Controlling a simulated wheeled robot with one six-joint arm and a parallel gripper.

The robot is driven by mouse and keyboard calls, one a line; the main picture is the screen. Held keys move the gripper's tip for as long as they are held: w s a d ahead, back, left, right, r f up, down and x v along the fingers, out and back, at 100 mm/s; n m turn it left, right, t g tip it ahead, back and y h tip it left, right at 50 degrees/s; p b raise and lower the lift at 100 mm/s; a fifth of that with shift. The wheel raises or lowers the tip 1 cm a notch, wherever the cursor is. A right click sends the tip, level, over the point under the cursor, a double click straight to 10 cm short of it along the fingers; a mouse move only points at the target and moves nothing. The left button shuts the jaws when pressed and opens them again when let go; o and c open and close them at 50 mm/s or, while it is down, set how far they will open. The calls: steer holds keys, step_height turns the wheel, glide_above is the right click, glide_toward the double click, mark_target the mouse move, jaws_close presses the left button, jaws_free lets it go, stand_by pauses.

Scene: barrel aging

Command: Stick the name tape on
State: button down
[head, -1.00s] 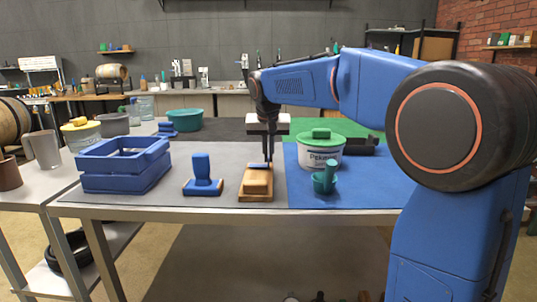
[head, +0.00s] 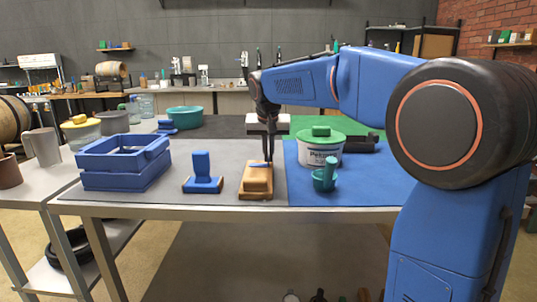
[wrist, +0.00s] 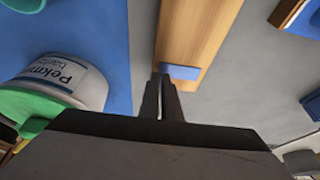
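A small blue strip, which looks like the name tape (wrist: 181,72), lies flat against a wooden block (wrist: 195,35) in the wrist view. In the head view the wooden block (head: 256,182) stands near the table's front edge, with a bit of blue on its top. My gripper (head: 268,162) points down at the block from above. In the wrist view my gripper's fingertips (wrist: 161,76) meet one end of the strip, with a narrow gap between the fingers. I cannot tell whether they pinch it.
A blue stamp-like tool (head: 202,173) and a blue crate (head: 125,163) stand left of the block. A white tub with a green lid (head: 320,148) and a small teal cup (head: 325,178) stand close on the right, on a blue mat (head: 365,185). Grey table surface lies between.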

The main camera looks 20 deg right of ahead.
steer(key=c, duration=1.9)
jaws_free()
steer(key=v, duration=1.7)
steer(key=shift+r, duration=0.2)
